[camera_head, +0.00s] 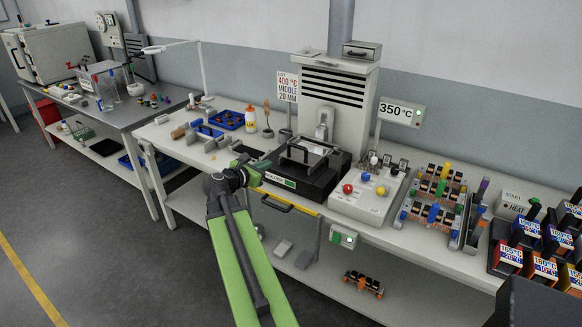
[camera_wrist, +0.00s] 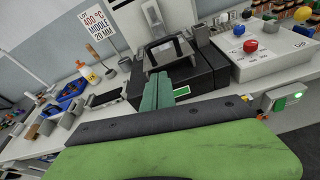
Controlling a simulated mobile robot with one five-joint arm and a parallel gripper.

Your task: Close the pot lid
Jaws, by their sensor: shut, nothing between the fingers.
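The pot looks to be the black box (camera_head: 310,183) on the bench under the grey vented tower, with a small green display on its front. It also shows in the wrist view (camera_wrist: 205,72). A metal lid or plate with a black bar handle (camera_head: 298,153) is at its top; the handle also shows in the wrist view (camera_wrist: 160,43). I cannot tell how far the lid is open. My gripper (camera_head: 257,173) is at the pot's front left. In the wrist view its green fingers (camera_wrist: 158,88) are together and empty, overlapping the pot's front left part. I cannot tell whether they touch it.
A control box (camera_head: 362,197) with red, blue and yellow knobs stands right of the pot. A rack of connectors (camera_head: 437,200) is farther right. A drawer handle (camera_head: 277,204) projects at the bench front.

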